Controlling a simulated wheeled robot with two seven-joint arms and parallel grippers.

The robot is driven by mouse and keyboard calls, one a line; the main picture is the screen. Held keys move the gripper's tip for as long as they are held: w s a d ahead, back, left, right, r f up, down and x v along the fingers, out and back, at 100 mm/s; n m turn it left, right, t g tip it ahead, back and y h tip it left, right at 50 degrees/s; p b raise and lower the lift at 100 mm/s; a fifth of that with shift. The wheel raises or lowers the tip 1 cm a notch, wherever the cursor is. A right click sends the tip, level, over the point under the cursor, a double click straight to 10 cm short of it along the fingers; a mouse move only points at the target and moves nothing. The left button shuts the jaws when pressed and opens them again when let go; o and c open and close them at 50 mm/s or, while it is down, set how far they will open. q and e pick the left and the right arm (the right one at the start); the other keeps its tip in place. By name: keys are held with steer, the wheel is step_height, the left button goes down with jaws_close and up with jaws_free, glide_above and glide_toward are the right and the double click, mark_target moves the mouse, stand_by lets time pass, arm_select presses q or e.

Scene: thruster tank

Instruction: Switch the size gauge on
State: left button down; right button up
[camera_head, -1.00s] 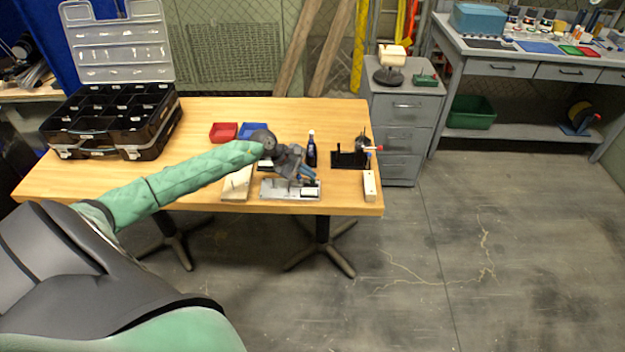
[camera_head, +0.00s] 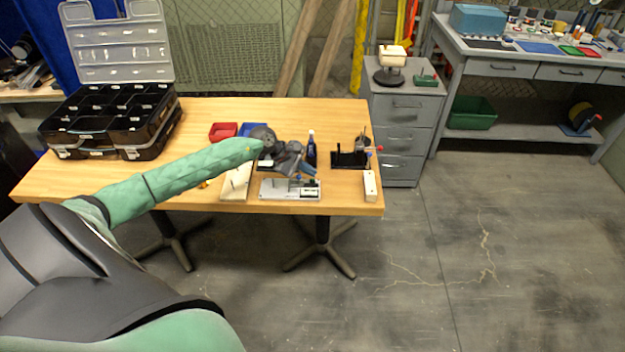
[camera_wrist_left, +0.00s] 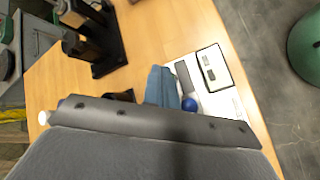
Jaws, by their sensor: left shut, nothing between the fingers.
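The size gauge (camera_head: 276,194) looks like a flat silver-grey plate with a dark-framed light panel at its right end, lying near the table's front edge. In the left wrist view its pale plate (camera_wrist_left: 226,104) and framed panel (camera_wrist_left: 213,68) show at right of centre, next to a small blue knob (camera_wrist_left: 189,104). My left gripper (camera_head: 313,172) is shut and empty, above and just behind the gauge. Its blue fingers also show in the left wrist view (camera_wrist_left: 160,86), beside the plate; contact cannot be told. The panel's writing is too small to read. My right gripper is not in view.
A dark bottle (camera_head: 311,150) stands just behind the gripper. A black stand (camera_head: 349,160) and a white block (camera_head: 370,186) are to the right, a pale board (camera_head: 235,188) to the left. Red (camera_head: 222,132) and blue (camera_head: 250,129) bins lie behind.

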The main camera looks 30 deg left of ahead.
arm_select(q)
steer(key=shift+r, duration=0.1)
steer(key=shift+r, duration=2.9)
